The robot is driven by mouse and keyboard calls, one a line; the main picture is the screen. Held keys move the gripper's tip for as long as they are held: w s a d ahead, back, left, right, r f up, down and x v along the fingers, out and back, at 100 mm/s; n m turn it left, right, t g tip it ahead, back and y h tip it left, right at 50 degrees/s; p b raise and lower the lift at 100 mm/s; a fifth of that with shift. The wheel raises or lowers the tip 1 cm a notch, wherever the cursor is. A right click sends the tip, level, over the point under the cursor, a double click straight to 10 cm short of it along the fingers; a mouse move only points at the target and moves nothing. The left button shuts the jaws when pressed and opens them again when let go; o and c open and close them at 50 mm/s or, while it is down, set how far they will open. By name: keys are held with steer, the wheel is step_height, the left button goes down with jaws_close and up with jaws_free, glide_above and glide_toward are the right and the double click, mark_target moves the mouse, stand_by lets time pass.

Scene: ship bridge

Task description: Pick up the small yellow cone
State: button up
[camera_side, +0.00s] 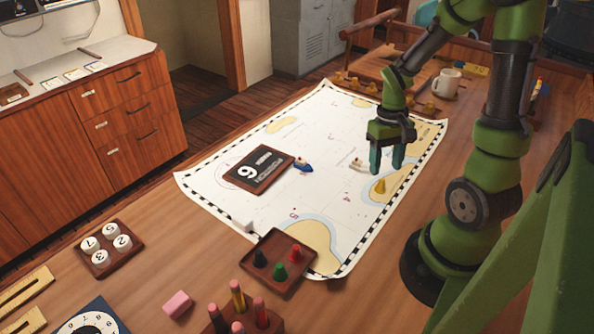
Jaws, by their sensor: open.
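The small yellow cone (380,186) stands upright on the right part of the sea chart (330,118). It is on or beside a tan land patch of the chart. My gripper (386,165) is open and points down, above and a little behind the cone in the side view. Its teal fingers are apart, with nothing visible between them. The cone is clear of the fingers in the picture, and the exact height gap is hard to tell.
A small white-and-tan boat (357,164) lies left of my fingers. A blue boat (303,165) sits beside a dark number board (258,169). A wooden tray (283,283) holds black, green and red cones in front.

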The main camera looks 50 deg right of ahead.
mark_target(383, 179)
steer(key=f, duration=0.5)
steer(key=shift+s+a+f, duration=0.2)
steer(key=shift+a+f, duration=0.05)
steer(key=shift+f, duration=0.05)
steer(key=shift+c, duration=0.3)
jaws_close()
